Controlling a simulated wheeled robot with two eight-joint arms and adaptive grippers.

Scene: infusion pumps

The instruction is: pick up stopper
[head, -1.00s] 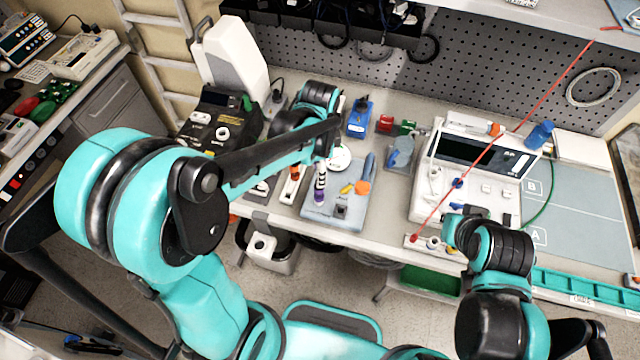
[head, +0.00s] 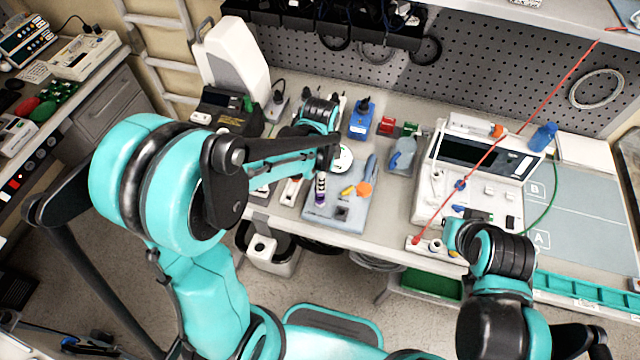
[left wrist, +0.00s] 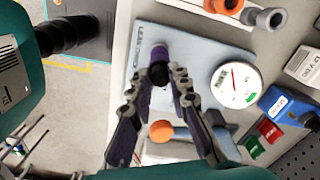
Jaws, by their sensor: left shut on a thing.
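The stopper (left wrist: 159,55), a small purple piece with a black rounded end, sits between my left fingertips in the left wrist view. My left gripper (left wrist: 160,82) is shut on it, one finger on each side. In the head view my left gripper (head: 320,186) points down over the left front of the grey-blue pad (head: 348,225), and its upper part is hidden by my forearm. I cannot tell whether the stopper touches the pad. My right arm is at the lower right in the head view, with its gripper (head: 452,238) near the table's front edge, mostly hidden.
On the pad lie a round white gauge (head: 341,158), an orange knob (head: 364,189) and a yellow piece (head: 348,191). A blue device (head: 362,120) stands behind. A white infusion pump (head: 470,175) stands right, with a red line crossing it.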

